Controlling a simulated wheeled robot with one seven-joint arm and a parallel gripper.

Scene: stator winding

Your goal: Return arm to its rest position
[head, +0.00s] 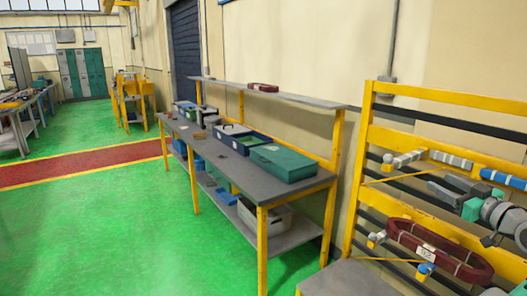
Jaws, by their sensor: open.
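My gripper (446,186) is at the right of the head view, in front of the yellow rack (355,190). Its two grey fingers point left and stand apart, with nothing visible between them. Part of my arm behind it runs out of the picture at the right edge. A dark red coil (405,238) with a white label sits on the rack below my gripper, apart from it in the picture. The depth between gripper and rack is hard to tell.
A workbench (222,150) with yellow legs stands in the middle, holding a green case (284,162) and several boxes. Its upper shelf (215,86) carries another dark red coil (262,86). The green floor (120,230) at left is clear.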

